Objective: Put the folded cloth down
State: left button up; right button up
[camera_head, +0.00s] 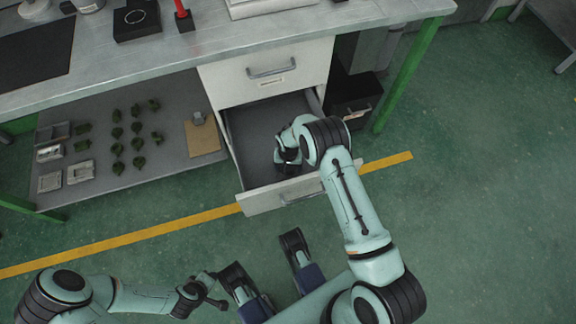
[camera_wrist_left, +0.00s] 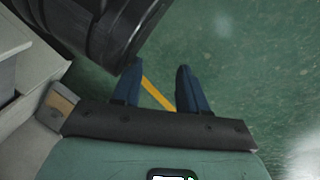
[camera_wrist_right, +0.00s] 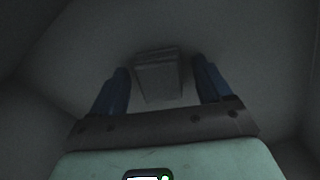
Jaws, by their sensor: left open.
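The folded cloth (camera_wrist_right: 158,82) shows in the right wrist view as a small dark grey block, and it seems to lie on the drawer floor. My right gripper (camera_head: 288,160) is down inside the open drawer (camera_head: 245,125). In the right wrist view its two blue fingers (camera_wrist_right: 160,68) are spread, one on each side of the cloth, with gaps between. The cloth is hidden in the head view. My left gripper (camera_wrist_left: 158,78) is open and empty over the green floor, low at the left in the head view.
The drawer front (camera_head: 283,194) sticks out below a shut upper drawer (camera_head: 265,75) under the workbench (camera_head: 190,45). A lower shelf (camera_head: 100,185) with several small green parts is at the left. A green table leg (camera_head: 408,75) stands at the right.

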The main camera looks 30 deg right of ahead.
pick_arm(q)
jog(key=shift+r, duration=0.1)
pick_arm(e)
jog(key=shift+r, duration=0.2)
notch_tip(320, 180, up, 7)
jog(key=shift+f+p, duration=0.15)
jog(key=shift+p, duration=0.95)
pick_arm(q)
jog(key=shift+w+d+r+p, duration=0.1)
jog(key=shift+d+r+p, duration=0.15)
jog(key=shift+r, duration=0.5)
jog(key=shift+d+r+p, duration=0.1)
jog(key=shift+d+r, duration=0.3)
jog(key=shift+r, duration=0.4)
jog(key=shift+w+d+r+p, duration=0.1)
jog(key=shift+d+r+p, duration=0.15)
jog(key=shift+r, duration=0.5)
pick_arm(e)
jog(key=shift+r, duration=2.65)
pick_arm(q)
jog(key=shift+s, duration=0.1)
